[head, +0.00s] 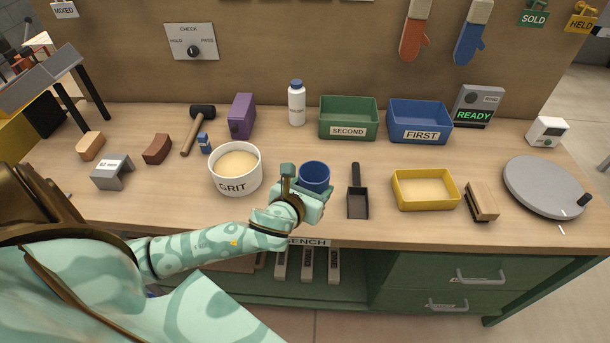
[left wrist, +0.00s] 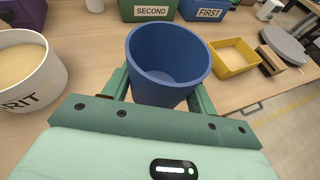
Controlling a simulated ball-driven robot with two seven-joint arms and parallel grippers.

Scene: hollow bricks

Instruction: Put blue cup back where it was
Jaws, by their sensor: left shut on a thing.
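The blue cup (head: 315,174) is held upright in my left gripper (head: 308,195), over the front middle of the bench. In the left wrist view the blue cup (left wrist: 168,62) sits between the two green fingers, which are shut on it. Its inside looks empty. The cup is to the right of the white GRIT tub (head: 236,172) and left of the black scoop (head: 357,195). I cannot tell whether its base touches the bench. My right gripper is not in view.
Green SECOND (head: 348,118) and blue FIRST (head: 419,121) bins stand behind. Bare bench lies between the cup and the bins.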

